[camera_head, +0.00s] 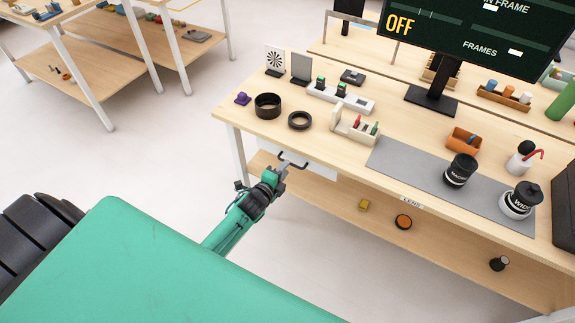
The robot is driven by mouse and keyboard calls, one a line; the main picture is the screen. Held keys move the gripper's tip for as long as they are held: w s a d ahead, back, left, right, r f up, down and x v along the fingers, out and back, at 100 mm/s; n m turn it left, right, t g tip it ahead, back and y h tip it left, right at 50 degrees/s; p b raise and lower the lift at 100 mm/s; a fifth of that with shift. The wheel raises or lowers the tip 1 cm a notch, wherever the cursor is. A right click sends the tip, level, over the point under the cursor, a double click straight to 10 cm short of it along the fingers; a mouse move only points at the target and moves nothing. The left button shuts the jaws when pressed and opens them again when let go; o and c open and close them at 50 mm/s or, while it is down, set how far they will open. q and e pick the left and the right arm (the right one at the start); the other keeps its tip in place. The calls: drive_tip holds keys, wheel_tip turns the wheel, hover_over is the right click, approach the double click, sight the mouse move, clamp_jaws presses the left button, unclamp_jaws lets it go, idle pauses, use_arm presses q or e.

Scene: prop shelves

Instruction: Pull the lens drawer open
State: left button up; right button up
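The label reading LENS (411,203) is on the front edge of the wooden workbench (345,172), right of centre. I cannot make out a separate drawer front or handle beside it, and no drawer there stands visibly open. My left gripper (294,159) is in front of the bench's left part, close to its front edge and left of the label. Its two dark fingers are spread apart with nothing seen between them. I cannot tell whether it touches the bench. My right gripper is not in view.
A black lens ring (267,105), a flat ring (300,120) and a grey mat (390,163) with two lens-like jars lie on the bench. The lower shelf (345,218) holds a few small items. Open floor lies left of the bench.

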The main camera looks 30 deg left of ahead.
use_arm(q)
drive_tip(key=shift+x, duration=1.5)
clamp_jaws()
